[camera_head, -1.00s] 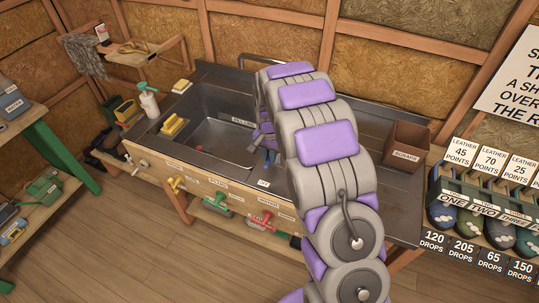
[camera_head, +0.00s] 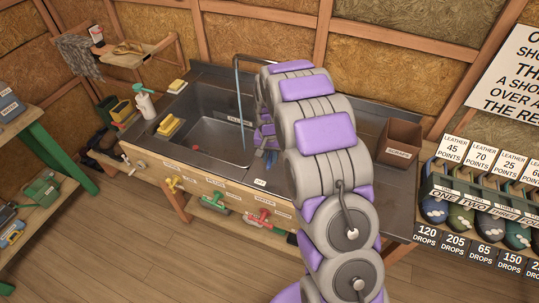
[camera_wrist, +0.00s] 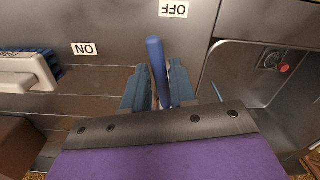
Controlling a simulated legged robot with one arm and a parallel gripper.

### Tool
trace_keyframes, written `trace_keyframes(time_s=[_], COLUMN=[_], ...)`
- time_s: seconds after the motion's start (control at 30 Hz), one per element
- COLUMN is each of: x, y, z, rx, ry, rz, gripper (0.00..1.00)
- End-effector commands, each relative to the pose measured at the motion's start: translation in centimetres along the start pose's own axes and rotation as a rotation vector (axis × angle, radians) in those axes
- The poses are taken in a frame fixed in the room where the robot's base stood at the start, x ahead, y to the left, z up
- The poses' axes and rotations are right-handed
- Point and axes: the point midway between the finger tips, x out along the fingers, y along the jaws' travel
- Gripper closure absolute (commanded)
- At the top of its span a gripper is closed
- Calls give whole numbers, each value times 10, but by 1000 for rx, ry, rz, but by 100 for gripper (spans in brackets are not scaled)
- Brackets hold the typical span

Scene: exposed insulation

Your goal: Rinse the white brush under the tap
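The tap (camera_head: 236,60) arches over the metal sink (camera_head: 205,118), and a thin blue stream of water (camera_head: 240,110) falls from it into the basin. In the wrist view, my gripper (camera_wrist: 160,88) has its two fingers on either side of a blue lever (camera_wrist: 157,70), with little or no gap showing. An ON label (camera_wrist: 84,49) and an OFF label (camera_wrist: 173,9) appear upside down near the lever. The white brush (camera_wrist: 28,72), with blue bristles, lies at the left of the wrist view, apart from my gripper. In the head view my arm hides the brush.
Yellow sponges (camera_head: 169,127) and a spray bottle (camera_head: 145,105) stand left of the basin. A brown box (camera_head: 399,142) sits at the counter's right end. Coloured valves (camera_head: 215,202) line the sink's front. A rack of kettlebells (camera_head: 480,205) stands at right; the floor in front is clear.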

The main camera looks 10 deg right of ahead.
Motion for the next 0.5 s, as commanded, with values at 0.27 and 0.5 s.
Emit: trace_keyframes(time_s=[0.27,0.5], x=[0,-7], y=[0,0], z=[-1,-1], rx=[1,1], ry=[1,3], rz=[0,-1], gripper=[57,57])
